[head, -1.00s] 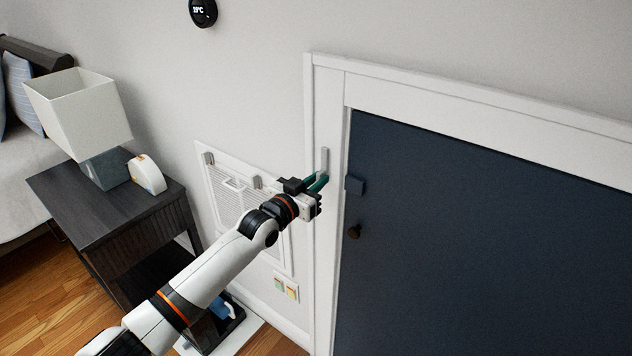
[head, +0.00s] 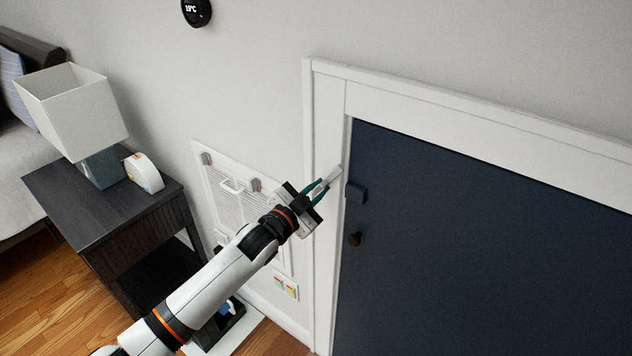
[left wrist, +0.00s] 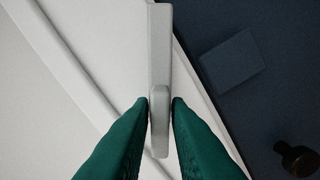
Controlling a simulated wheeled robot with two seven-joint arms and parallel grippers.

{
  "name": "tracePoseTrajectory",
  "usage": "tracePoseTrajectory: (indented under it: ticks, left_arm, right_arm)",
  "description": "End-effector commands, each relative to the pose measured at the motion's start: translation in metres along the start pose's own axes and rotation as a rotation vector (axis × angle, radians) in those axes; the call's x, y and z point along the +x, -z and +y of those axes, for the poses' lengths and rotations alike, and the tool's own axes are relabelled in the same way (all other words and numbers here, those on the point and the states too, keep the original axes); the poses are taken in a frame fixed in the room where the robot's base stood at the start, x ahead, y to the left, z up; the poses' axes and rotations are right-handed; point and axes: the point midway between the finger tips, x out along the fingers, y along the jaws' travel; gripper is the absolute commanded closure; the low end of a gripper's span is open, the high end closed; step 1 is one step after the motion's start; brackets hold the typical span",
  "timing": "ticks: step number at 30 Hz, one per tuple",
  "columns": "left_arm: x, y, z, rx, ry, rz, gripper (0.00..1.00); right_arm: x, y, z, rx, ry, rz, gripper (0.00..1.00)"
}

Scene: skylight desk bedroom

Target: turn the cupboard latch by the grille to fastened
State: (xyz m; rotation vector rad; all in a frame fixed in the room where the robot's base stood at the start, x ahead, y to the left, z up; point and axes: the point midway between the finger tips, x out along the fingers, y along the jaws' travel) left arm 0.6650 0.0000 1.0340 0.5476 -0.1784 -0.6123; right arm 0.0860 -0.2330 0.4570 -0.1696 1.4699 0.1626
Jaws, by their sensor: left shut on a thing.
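The cupboard latch (head: 334,174) is a light grey bar on the white door frame, left of the dark blue cupboard door (head: 480,240). It is tilted, its upper end leaning right towards the door. My left gripper (head: 319,190) is shut on the latch near its lower end. In the left wrist view the green fingertips (left wrist: 160,102) press on both sides of the raised grip of the latch (left wrist: 158,45). A dark block, the keeper (head: 355,191), sits on the door's edge, right of the latch and apart from it. My right gripper is not in view.
The white grille (head: 226,203) with small grey clips is on the wall left of the frame. A dark round knob (head: 354,239) is on the door. A dark nightstand (head: 104,205) with a lamp (head: 72,110) stands at the left.

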Motion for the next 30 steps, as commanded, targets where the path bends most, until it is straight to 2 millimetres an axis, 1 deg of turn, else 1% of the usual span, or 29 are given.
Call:
tracePoseTrajectory:
  ticks: [18, 24, 30]
  left_arm:
    - [-0.0002, 0.002, -0.0022, 0.588, 0.0, 0.002, 1.0]
    - [-0.0004, 0.0029, -0.0033, 0.758, 0.001, 0.003, 1.0]
    - [-0.0004, 0.0036, -0.0032, 0.89, 0.001, 0.004, 1.0]
  right_arm:
    - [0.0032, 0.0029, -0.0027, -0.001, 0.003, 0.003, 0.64]
    - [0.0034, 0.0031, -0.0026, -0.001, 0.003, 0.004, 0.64]
    - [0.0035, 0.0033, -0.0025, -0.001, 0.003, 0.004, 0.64]
